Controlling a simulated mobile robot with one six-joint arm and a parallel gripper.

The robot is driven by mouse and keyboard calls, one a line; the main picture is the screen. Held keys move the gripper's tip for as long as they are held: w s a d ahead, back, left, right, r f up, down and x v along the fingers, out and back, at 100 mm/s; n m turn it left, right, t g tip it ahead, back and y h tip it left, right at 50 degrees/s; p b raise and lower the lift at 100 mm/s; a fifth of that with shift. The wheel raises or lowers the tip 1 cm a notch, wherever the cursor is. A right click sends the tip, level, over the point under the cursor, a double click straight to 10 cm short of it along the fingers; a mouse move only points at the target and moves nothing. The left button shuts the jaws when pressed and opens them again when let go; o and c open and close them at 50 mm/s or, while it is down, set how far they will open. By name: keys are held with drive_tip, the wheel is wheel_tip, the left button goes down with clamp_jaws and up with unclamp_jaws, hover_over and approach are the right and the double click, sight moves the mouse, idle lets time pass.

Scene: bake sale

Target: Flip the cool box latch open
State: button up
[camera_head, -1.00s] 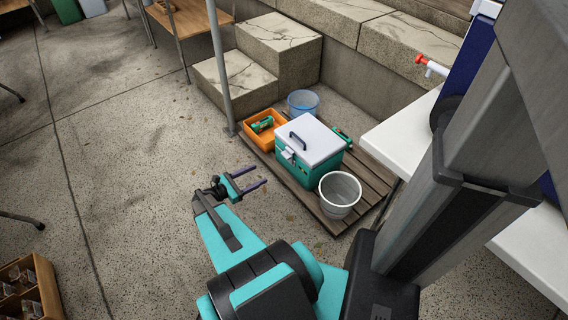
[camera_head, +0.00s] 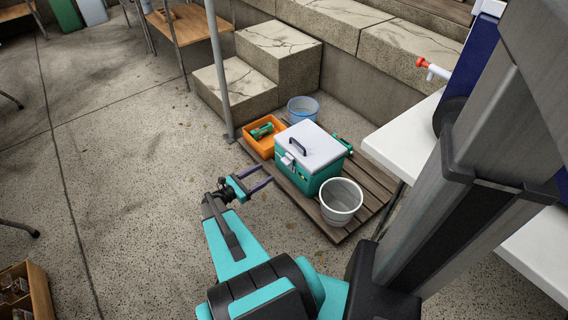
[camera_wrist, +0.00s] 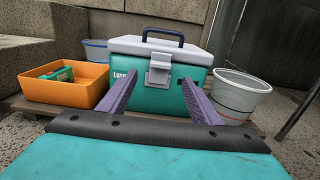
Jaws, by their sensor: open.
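The cool box (camera_head: 316,172) is teal with a white lid (camera_head: 310,145) and a dark blue carry handle, and it stands closed on a low wooden pallet. Its grey latch (camera_wrist: 159,69) is at the middle of the front face, lapping from the lid's edge down onto the teal body. The latch also shows small in the head view (camera_head: 288,160). My gripper (camera_head: 264,177) is open and empty, in front of the latch side and apart from it. In the wrist view my purple fingers (camera_wrist: 156,92) point at the box, one on each side below the latch.
An orange bin (camera_head: 262,147) with a green item in it stands left of the box. A grey-white bucket (camera_head: 341,203) is at its right and a blue bucket (camera_head: 303,104) behind. The pallet (camera_head: 372,186) edge is near my gripper. A white table (camera_head: 405,137) is at right.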

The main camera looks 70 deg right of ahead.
sight(285, 161)
drive_tip(key=b+x, duration=0.3)
drive_tip(key=x, duration=0.9)
drive_tip(key=shift+s+d, duration=0.1)
drive_tip(key=shift+d, duration=0.1)
